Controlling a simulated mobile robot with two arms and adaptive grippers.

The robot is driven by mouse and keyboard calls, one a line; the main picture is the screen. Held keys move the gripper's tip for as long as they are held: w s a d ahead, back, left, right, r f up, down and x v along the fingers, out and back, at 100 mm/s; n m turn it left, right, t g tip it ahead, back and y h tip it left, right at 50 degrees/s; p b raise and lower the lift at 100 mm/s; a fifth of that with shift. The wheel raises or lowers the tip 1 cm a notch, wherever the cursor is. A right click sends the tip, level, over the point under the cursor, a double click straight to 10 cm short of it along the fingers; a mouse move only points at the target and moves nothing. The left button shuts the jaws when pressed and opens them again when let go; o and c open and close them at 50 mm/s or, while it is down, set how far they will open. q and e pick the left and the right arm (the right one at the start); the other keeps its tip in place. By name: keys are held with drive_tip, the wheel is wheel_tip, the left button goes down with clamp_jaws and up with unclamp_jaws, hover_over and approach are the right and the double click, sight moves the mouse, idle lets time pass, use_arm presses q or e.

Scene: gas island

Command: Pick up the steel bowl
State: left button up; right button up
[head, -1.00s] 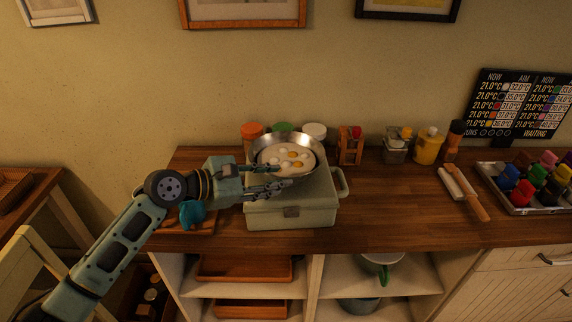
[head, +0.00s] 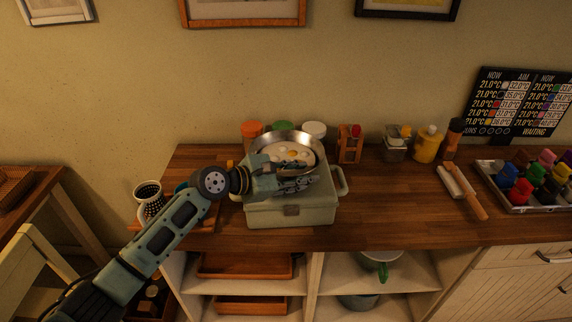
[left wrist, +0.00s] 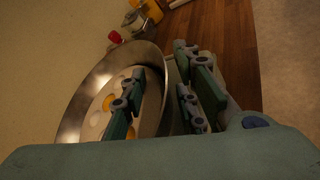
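The steel bowl (head: 300,140) stands on the pale green box on the counter. White and yellow egg-like pieces lie in it. My left gripper (head: 298,184) is at the bowl's near side, just above the box lid. In the left wrist view the bowl (left wrist: 90,88) fills the left part. My left gripper (left wrist: 160,98) is open there, with one finger over the bowl's inside and the other fingers outside the near rim. I cannot tell whether any finger touches the rim. The hand hides part of the bowl's near side. My right gripper is not in view.
The pale green box (head: 290,213) has a side handle on the right. Jars with orange (head: 252,130), green and white lids stand behind the bowl. A dotted cup (head: 148,197) stands at the left. A yellow jar (head: 428,145) stands further right.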

use_arm(q)
clamp_jaws()
idle(0.3)
drive_tip(key=shift+w+r, duration=0.15)
drive_tip(key=shift+r, duration=0.05)
drive_tip(key=shift+r, duration=0.1)
